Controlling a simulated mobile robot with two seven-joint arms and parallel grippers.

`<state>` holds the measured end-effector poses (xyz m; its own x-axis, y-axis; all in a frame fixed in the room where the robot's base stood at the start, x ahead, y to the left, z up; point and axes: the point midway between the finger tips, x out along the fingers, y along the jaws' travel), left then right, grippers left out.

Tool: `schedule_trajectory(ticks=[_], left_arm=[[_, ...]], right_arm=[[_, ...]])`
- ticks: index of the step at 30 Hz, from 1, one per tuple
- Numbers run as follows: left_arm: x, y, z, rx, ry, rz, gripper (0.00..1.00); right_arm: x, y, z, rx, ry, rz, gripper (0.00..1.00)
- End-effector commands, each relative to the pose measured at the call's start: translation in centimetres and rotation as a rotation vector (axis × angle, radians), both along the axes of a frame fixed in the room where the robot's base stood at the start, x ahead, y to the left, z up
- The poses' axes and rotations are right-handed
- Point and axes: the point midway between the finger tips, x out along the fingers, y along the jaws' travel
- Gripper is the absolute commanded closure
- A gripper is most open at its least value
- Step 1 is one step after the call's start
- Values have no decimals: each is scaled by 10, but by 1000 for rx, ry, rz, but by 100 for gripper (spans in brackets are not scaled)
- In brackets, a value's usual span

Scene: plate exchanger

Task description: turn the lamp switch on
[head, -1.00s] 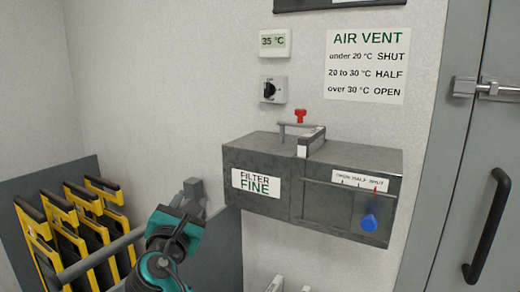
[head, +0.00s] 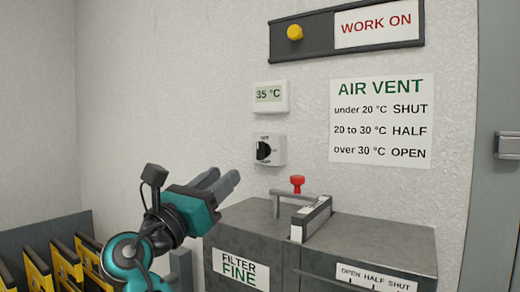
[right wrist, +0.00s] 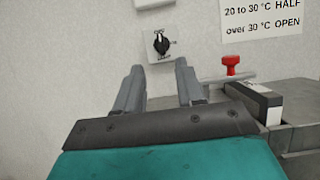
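A white wall plate with a black rotary knob (head: 265,150) is below the temperature display; its small lettering is hard to read. It is the only rotary switch in view, and it also shows in the right wrist view (right wrist: 161,43). My right gripper (head: 224,180) is to the left of the knob and a little lower, pointing up towards the wall. In the right wrist view its two fingers (right wrist: 158,70) stand apart with nothing between them, and the knob appears just beyond the gap. The gripper is not touching the knob. My left gripper is not in view.
A grey filter box (head: 245,222) with a handle and a red knob (head: 297,184) on top stands below the switch. A display reading 35 °C (head: 270,94), an AIR VENT sign (head: 381,120) and a WORK ON panel (head: 350,32) are on the wall. Yellow-framed plates (head: 68,262) stand lower left.

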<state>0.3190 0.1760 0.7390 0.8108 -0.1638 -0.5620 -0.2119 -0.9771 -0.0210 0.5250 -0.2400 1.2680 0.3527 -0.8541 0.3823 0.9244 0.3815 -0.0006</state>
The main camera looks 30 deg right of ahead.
Motion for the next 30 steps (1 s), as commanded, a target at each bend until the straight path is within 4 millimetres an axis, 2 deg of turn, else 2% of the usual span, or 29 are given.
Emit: schedule_trajectory(ticks=[5,12,18,24,30], left_arm=[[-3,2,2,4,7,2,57],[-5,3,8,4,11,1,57],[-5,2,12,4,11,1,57],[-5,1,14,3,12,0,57],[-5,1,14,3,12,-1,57]], right_arm=[[8,-21,11,0,-2,-4,62],[26,-64,31,-2,-1,-3,62],[38,-93,43,-1,0,-1,62],[44,-106,48,0,-1,1,62],[45,-108,48,0,-1,1,62]])
